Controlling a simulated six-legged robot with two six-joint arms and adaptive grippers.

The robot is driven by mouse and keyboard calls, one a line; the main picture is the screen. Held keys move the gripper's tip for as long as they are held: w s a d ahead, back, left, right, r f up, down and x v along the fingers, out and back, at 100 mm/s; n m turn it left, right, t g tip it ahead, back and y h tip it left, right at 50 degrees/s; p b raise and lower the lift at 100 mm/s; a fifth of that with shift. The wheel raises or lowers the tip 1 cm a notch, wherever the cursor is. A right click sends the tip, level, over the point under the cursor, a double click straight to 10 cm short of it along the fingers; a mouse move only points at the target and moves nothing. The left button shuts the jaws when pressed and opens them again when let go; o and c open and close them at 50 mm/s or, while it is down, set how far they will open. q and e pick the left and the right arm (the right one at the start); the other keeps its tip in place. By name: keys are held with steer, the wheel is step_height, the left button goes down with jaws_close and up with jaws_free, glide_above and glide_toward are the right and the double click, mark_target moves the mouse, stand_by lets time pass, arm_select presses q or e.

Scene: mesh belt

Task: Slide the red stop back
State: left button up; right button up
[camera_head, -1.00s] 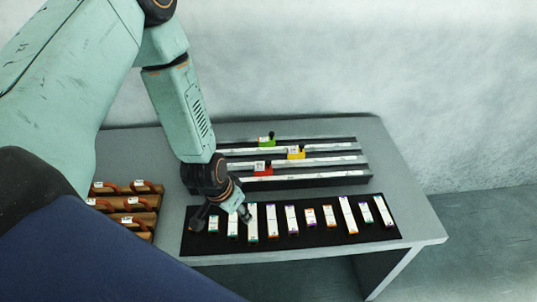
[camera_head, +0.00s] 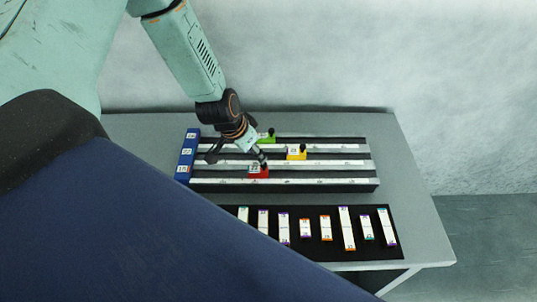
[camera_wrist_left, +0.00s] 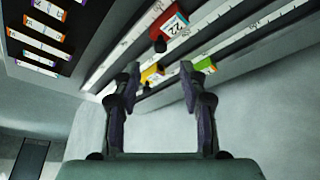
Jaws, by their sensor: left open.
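The red stop (camera_head: 258,172) sits on the front rail of the slide rack, with a white label and a dark knob. In the left wrist view the red stop (camera_wrist_left: 170,27) shows label "22", beyond my fingertips near the top. My left gripper (camera_head: 238,159) is open above the rails, with one finger close to the red stop's knob; I cannot tell if they touch. In the wrist view the open fingers of my left gripper (camera_wrist_left: 160,76) have nothing held between them. My right gripper is not in view.
A yellow stop (camera_head: 297,154) and a green stop (camera_head: 267,138) sit on rails farther back. A blue labelled block (camera_head: 184,168) stands at the rack's left end. A black mat (camera_head: 372,251) with several white strips lies in front. The table (camera_head: 405,180) is clear at right.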

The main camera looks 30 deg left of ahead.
arm_select(q)
steer(key=b, duration=0.4)
glide_above(261, 167)
steer(key=f, duration=0.4)
steer(key=shift+s, duration=0.35)
steer(key=shift+a+f+b, duration=0.1)
steer(key=shift+f+b, duration=0.5)
steer(key=shift+f, duration=0.15)
steer(key=shift+f+b, duration=0.4)
steer(key=shift+b, duration=0.05)
steer(key=shift+w+d+f, duration=0.3)
steer(key=shift+w, duration=0.1)
steer(key=shift+w+f, duration=0.15)
steer(key=shift+w, duration=0.1)
steer(key=shift+s+a, duration=0.2)
steer(key=shift+s, duration=0.1)
steer(key=shift+c, duration=0.4)
steer(key=shift+s+r, duration=0.1)
steer(key=shift+r, duration=0.1)
steer(key=shift+c, duration=1.4)
steer(key=shift+w+d+f, duration=0.1)
steer(key=shift+w+d, duration=0.05)
steer(key=shift+w, duration=0.1)
steer(key=c, duration=0.5)
jaws_close()
